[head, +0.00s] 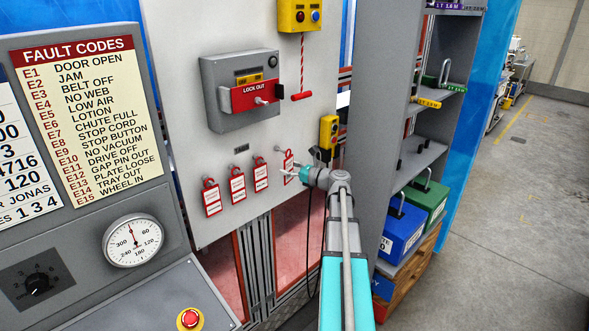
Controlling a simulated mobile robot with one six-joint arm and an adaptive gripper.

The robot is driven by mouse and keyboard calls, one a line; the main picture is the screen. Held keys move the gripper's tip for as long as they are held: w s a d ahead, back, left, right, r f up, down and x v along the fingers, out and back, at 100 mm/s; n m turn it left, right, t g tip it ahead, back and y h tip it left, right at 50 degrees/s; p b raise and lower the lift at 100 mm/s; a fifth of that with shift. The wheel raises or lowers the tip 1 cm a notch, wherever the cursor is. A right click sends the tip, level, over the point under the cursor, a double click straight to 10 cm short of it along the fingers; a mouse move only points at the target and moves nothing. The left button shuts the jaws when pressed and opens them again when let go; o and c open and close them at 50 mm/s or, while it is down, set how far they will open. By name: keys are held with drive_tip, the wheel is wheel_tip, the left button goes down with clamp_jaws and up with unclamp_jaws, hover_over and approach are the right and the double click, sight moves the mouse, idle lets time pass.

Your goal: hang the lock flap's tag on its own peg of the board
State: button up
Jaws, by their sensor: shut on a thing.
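A grey lock box (224,106) is on the pale board, with a red flap (252,96) marked LOCK OUT across its front. A pale stub sticks out of the flap, and no tag shows on it. Three red-and-white tags (212,199), (237,185), (260,175) hang in a rising row below the box. A fourth red-and-white tag (289,164) is at the right end of the row. My gripper (291,173) is shut on this tag. I cannot tell whether its loop is around the peg (278,148) beside it.
A yellow box with a red pull cord (302,68) is above, and a yellow control box (327,132) is close beyond my gripper. A grey shelf (420,160) with blue and green bins stands to the right. A fault code panel (85,110) is left. Open floor lies far right.

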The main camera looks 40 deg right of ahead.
sight(275, 164)
drive_tip(key=shift+w, duration=1.25)
drive_tip(key=shift+w+a+f+b, duration=0.1)
drive_tip(key=shift+w+f+b, duration=0.2)
drive_tip(key=shift+w, duration=0.3)
drive_tip(key=o, duration=0.8)
drive_tip(key=shift+c, duration=0.2)
drive_tip(key=v, duration=1.2)
